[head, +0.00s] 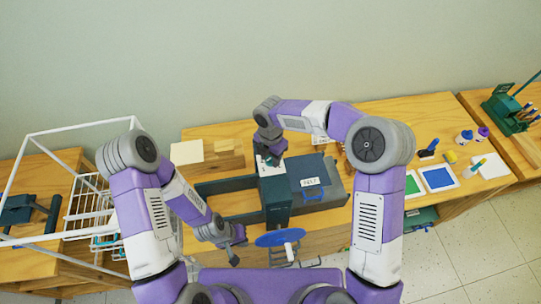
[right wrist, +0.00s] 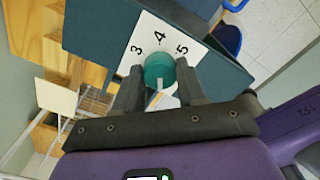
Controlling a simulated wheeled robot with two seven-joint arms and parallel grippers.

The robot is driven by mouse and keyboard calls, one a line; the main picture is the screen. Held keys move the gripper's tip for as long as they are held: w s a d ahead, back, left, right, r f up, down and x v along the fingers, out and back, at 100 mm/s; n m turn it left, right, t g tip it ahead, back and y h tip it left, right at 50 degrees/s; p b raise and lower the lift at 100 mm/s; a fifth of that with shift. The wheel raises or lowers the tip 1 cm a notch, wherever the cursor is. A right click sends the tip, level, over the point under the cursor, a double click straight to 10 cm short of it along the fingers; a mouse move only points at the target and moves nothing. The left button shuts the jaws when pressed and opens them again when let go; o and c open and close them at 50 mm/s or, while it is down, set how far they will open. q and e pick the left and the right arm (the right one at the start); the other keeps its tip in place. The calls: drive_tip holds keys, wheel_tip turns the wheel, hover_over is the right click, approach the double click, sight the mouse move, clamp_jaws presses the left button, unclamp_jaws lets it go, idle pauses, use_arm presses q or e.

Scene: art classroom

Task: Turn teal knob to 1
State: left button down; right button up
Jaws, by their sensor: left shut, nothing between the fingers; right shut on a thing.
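The teal knob (right wrist: 159,68) sits on a white dial plate (right wrist: 146,38) in the right wrist view. The numbers 3, 4 and 5 show on the plate around the knob's far side; the rest of the dial is hidden by my gripper. A pale mark on the knob faces back toward my gripper. My right gripper (right wrist: 159,88) is shut on the knob, one finger on each side. In the head view my right gripper (head: 270,154) is over the dial plate (head: 268,169) on top of the dark teal machine (head: 277,200). My left gripper (head: 236,254) is shut and empty, in front of the machine.
A blue wheel (head: 280,238) sticks out at the machine's front, close right of my left gripper. A grey labelled box (head: 318,173) adjoins the machine. A white wire rack (head: 84,208) stands at left. Paint trays (head: 438,178) lie at right on the wooden table (head: 419,115).

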sight(271, 158)
drive_tip(key=o, duration=1.1)
wheel_tip(271, 158, up, 8)
drive_tip(key=shift+f+b, duration=0.15)
drive_tip(key=shift+b, duration=0.2)
